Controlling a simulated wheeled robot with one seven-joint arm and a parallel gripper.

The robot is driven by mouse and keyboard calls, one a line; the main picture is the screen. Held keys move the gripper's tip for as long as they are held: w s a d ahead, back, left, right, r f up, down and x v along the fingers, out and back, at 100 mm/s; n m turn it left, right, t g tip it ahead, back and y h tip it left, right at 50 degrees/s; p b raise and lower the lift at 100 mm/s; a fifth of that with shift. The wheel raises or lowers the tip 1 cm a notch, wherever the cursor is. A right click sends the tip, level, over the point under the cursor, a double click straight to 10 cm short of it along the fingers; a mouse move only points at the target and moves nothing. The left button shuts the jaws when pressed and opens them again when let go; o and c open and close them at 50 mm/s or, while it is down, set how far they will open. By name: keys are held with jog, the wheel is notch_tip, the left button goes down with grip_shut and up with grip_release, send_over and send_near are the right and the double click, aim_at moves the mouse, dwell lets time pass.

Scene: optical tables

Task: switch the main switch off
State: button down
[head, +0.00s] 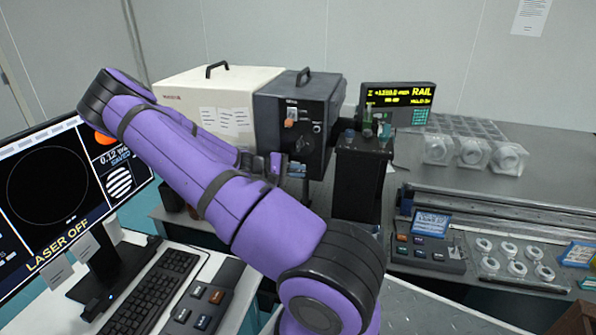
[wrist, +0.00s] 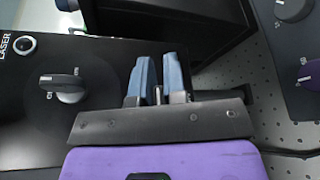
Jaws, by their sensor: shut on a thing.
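A black rotary knob (wrist: 62,85) with a pale pointer line sits on a black panel in the wrist view, left of my gripper (wrist: 158,82) and apart from its fingers. Small marks stand beside the knob, too blurred to read; I cannot tell if it is the main switch. My gripper's two blue fingers are close together on something small between them that I cannot make out. In the head view, a dark box (head: 290,88) has an orange-marked part (head: 290,114) and a small knob (head: 317,128) on its front. My purple arm hides the area below, and the fingertips are unclear there.
A cream box (head: 220,88) stands left of the dark box. A black post (head: 358,182) and a lit RAIL display (head: 397,103) stand to the right. A monitor (head: 60,195) reads LASER OFF. A keyboard (head: 150,293) and clear trays (head: 470,151) are nearby.

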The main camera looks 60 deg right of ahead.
notch_tip(320, 180, down, 3)
jog(key=m+g, duration=0.1)
jog(key=m, duration=0.2)
jog(key=m+g+h, duration=0.1)
jog(key=m, duration=0.3)
jog(key=m+g+h, duration=0.1)
jog(key=m, duration=0.2)
jog(key=shift+r+g, duration=0.1)
jog(key=shift+g, duration=0.2)
jog(key=shift+m, duration=0.4)
jog(key=c, duration=1.5)
grip_release()
jog(key=shift+o, duration=0.2)
jog(key=shift+w, duration=0.1)
jog(key=v, duration=1)
jog(key=shift+w+a, duration=0.2)
jog(key=shift+w, duration=0.05)
